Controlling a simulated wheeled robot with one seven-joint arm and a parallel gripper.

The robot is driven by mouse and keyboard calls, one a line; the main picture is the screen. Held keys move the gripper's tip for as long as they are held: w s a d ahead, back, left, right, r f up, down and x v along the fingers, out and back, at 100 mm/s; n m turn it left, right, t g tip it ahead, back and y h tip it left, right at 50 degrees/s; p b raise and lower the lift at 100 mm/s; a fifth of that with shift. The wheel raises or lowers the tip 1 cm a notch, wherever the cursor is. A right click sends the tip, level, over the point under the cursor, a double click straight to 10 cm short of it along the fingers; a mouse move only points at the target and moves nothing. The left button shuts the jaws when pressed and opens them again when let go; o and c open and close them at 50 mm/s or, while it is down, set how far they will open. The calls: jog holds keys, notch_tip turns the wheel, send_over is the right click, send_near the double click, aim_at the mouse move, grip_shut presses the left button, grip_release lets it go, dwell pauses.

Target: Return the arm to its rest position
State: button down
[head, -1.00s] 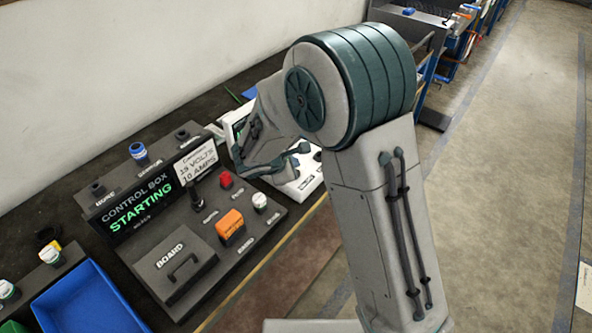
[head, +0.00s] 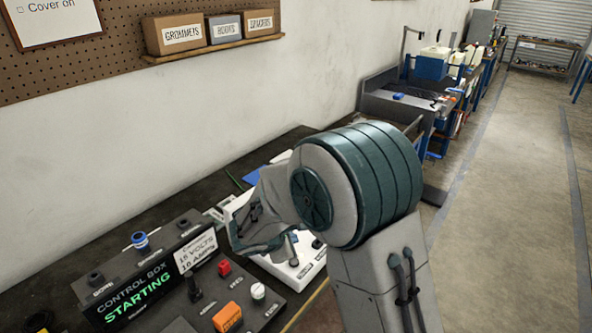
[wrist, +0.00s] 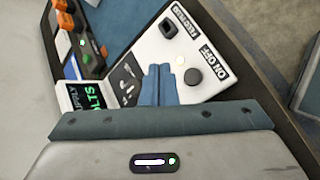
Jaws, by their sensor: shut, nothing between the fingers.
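My arm (head: 375,190) stands bent in the head view, with its large teal-banded joint high over the bench edge. Its forearm reaches left and down behind that joint, over a white box on the bench. I cannot make out the fingertips in the head view. In the wrist view my gripper (wrist: 158,78) shows two blue fingers pressed together with nothing between them. Behind them lies the white box (wrist: 158,45), with an "ON OFF" label, a lit button and a dark knob. I cannot tell the exact gap between fingers and box.
The control box (head: 150,280), its screen reading "STARTING", stands on the dark bench left of my arm. A red button (head: 225,268) and an orange switch (head: 228,317) sit before it. Labelled bins (head: 174,33) stand on a wall shelf. Floor (head: 500,220) at right is clear.

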jog(key=s+d+r+m+g, duration=0.2)
jog(key=s+d+r+m, duration=0.3)
jog(key=d, duration=0.2)
jog(key=s+d+r+m+g, duration=0.2)
jog(key=s+d+r+m, duration=0.3)
jog(key=s+d+m, duration=0.15)
jog(key=s+d+r+m+y, duration=0.1)
jog(key=s+m+y, duration=0.1)
jog(key=s+m, duration=0.2)
jog(key=s+d+r+m+y, duration=0.2)
jog(key=s+m, duration=0.3)
jog(key=s, duration=0.4)
jog(key=shift+s+r+y, duration=0.25)
jog(key=shift+y, duration=0.15)
